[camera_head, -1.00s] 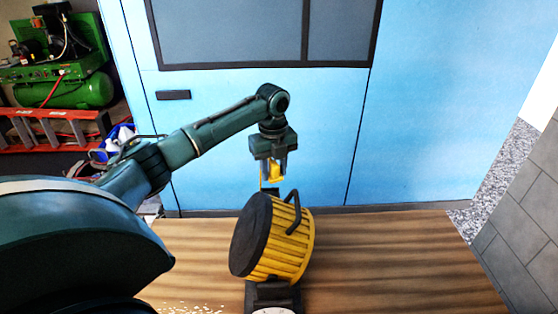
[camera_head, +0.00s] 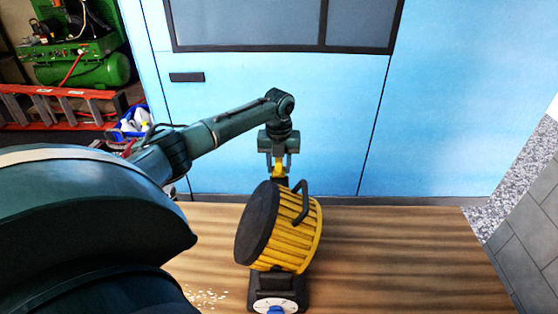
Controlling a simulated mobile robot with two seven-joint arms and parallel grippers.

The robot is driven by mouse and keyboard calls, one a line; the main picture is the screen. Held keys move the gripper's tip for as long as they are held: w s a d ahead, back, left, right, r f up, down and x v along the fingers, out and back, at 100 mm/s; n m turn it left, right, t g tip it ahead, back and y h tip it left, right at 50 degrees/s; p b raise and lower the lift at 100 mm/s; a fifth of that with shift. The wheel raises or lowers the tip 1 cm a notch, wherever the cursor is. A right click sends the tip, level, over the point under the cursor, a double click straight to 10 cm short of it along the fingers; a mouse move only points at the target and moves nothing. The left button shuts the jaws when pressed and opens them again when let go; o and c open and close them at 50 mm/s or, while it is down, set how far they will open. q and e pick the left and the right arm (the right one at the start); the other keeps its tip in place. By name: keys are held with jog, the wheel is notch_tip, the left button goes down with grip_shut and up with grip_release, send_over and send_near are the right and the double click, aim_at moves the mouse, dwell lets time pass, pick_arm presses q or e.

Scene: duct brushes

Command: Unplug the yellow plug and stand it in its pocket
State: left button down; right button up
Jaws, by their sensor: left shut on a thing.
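My left gripper (camera_head: 279,160) is above and behind a yellow ribbed drum with a black face (camera_head: 297,238). It points down and is shut on a small yellow plug (camera_head: 279,171). The plug's lower end is hidden behind the drum, so I cannot tell what it touches. The drum has a black handle and sits on a black base with a white dial and blue knob (camera_head: 275,306). I do not see a pocket. My right gripper is not in view.
The wooden table (camera_head: 400,255) is clear to the right of the drum. Pale crumbs (camera_head: 207,296) lie at its front left. A light blue cabinet wall (camera_head: 445,110) stands behind the table. A green compressor (camera_head: 95,65) and a red ladder stand at the far left.

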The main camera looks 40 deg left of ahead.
aim_at(278, 176)
pick_arm(q)
notch_tip(278, 176, down, 2)
jog(key=shift+b, duration=0.55)
jog(key=shift+f+b, duration=0.6)
jog(key=shift+f, duration=0.55)
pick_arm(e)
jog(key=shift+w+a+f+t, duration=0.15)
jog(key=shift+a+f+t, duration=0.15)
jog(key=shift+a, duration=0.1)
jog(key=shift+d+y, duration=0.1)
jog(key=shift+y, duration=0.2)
pick_arm(q)
jog(key=c, duration=1)
grip_release()
jog(key=shift+d+f, duration=0.1)
jog(key=shift+o, duration=0.7)
jog(key=shift+s, duration=0.1)
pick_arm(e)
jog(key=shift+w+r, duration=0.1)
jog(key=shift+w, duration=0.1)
pick_arm(q)
jog(key=shift+a, duration=0.2)
